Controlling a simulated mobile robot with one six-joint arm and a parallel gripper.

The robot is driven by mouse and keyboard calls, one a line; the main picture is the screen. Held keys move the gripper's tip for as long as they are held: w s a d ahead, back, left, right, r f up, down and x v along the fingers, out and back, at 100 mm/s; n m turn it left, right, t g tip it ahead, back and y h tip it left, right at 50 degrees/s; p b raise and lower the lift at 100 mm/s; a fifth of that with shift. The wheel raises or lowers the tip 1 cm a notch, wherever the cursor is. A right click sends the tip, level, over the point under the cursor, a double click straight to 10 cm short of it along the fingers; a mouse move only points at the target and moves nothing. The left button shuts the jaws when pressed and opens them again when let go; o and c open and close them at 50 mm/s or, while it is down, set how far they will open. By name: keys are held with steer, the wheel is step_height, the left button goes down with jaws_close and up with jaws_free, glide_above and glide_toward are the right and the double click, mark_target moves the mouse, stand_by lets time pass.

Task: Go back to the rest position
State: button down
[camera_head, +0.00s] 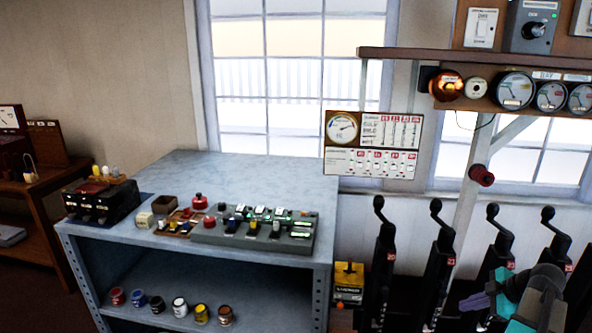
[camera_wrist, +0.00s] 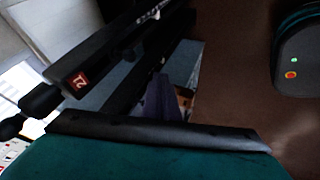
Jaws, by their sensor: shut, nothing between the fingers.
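My gripper (camera_head: 474,302) is at the lower right of the head view, with purple fingers and a teal and grey wrist behind them. The fingers are shut and hold nothing. They are in front of the lower part of the lever frame. Its black levers, such as the far left lever (camera_head: 383,225) and the second lever (camera_head: 437,225), stand upright with small red number plates. The wrist hides the lower part of the right levers. In the wrist view a dark purple finger (camera_wrist: 163,98) shows near a black lever with a red number plate (camera_wrist: 78,81).
A grey metal bench (camera_head: 250,170) with a switch box (camera_head: 255,235) stands left of the levers. Small paint tins (camera_head: 180,307) sit on its lower shelf. A wooden shelf (camera_head: 480,58) with gauges hangs above the levers. A yellow box (camera_head: 348,274) stands between bench and levers.

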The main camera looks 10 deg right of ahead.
steer(key=a+f+m+g+y, duration=0.2)
steer(key=a+f+m+g, duration=0.5)
steer(key=a+f, duration=2.05)
steer(key=s+a+f+m+g+h, duration=0.2)
steer(key=s+a+f, duration=0.5)
steer(key=s+a, duration=0.2)
steer(key=s+a+f+m+g+h, duration=0.2)
steer(key=s+a+f, duration=0.4)
steer(key=s+a, duration=0.4)
steer(key=shift+s+f+m+g, duration=0.4)
steer(key=shift+s+g, duration=0.3)
steer(key=shift+s, duration=0.2)
